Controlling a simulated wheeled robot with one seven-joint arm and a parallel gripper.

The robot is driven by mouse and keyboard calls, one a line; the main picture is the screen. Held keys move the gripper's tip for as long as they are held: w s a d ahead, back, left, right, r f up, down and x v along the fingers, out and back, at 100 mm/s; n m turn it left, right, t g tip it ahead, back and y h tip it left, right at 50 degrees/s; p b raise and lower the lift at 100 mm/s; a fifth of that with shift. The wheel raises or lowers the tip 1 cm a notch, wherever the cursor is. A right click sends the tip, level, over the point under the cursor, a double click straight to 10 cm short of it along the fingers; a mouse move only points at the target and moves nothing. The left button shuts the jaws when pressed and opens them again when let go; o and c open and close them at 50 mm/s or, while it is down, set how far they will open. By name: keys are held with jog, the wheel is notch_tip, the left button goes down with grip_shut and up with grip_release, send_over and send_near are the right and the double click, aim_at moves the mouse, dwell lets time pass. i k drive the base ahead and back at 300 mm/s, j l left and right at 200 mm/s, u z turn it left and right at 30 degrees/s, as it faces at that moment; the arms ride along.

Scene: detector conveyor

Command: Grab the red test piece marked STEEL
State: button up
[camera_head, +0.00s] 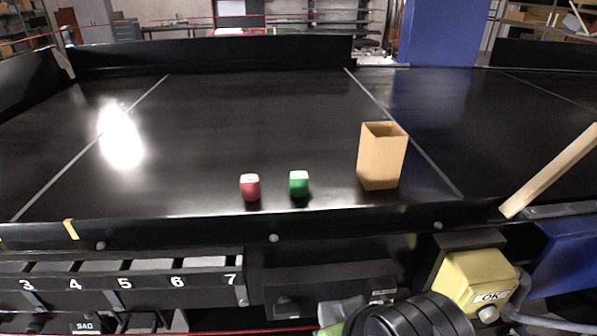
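A small red piece (250,188) stands on the black conveyor belt (225,125), near its front edge. It has a pale label on top, too small to read. A similar green piece (299,184) with a pale label stands a short gap to its right. My gripper's fingers are not visible. Dark rounded parts that look like my arm show at the bottom edge, right of centre, below the belt's front rail.
An open-topped tan box (381,157) stands upright to the right of the green piece. A black rail (190,231) runs along the belt's front. A yellow box marked OK (477,279) sits below it at right. The belt behind both pieces is clear.

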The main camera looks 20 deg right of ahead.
aim_at(251, 190)
jog(key=i+j+u, duration=0.1)
jog(key=j+u, duration=0.2)
jog(key=j, duration=0.15)
jog(key=i+j+u, duration=0.15)
jog(key=j+u, duration=0.15)
jog(key=i+j+u, duration=0.3)
jog(key=j, duration=0.2)
jog(key=i+j+u, duration=0.1)
jog(key=j+u, duration=0.2)
jog(key=i+j+u, duration=0.3)
